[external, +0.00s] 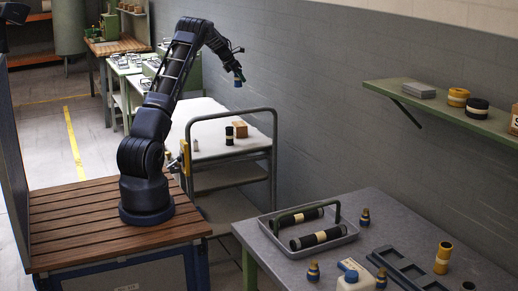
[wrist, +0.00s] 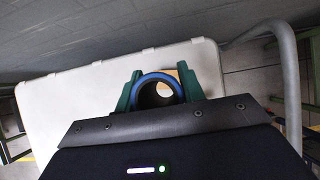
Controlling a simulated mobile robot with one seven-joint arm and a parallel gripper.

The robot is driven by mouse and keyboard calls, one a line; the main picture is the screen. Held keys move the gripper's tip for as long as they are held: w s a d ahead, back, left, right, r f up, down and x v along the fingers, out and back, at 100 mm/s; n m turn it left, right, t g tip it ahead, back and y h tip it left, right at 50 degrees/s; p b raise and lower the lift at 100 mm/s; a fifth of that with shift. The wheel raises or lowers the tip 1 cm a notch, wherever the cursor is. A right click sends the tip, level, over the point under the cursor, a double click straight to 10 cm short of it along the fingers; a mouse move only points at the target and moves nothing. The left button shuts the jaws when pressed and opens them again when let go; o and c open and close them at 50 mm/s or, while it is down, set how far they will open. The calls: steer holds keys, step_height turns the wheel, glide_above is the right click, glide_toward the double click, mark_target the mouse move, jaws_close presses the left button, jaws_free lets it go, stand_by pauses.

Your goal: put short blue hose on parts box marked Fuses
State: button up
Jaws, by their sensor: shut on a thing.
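The short blue hose (external: 239,80) hangs at the end of my raised arm, above the far part of the white-topped cart. In the wrist view the hose (wrist: 148,80) shows end-on as a blue-rimmed dark ring. My gripper (external: 237,71) is shut on it; in the wrist view the green fingers (wrist: 159,90) press on its two sides. A small brown box (external: 240,129) stands on the cart below and apart from the hose. Another box (external: 514,120), cut by the right edge, sits on the wall shelf with part of a letter showing. I cannot read Fuses on either.
The front table holds a grey tray (external: 277,237) with two black rolls, plus bottles. Open air surrounds my gripper.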

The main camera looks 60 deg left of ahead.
steer(key=shift+w+a, duration=0.25)
steer(key=shift+w, duration=0.1)
steer(key=shift+w+a+f, duration=0.1)
steer(key=shift+f, duration=0.3)
step_height(320, 180, down, 19)
steer(key=shift+f, duration=0.1)
steer(key=shift+f, duration=0.1)
steer(key=o, duration=1.1)
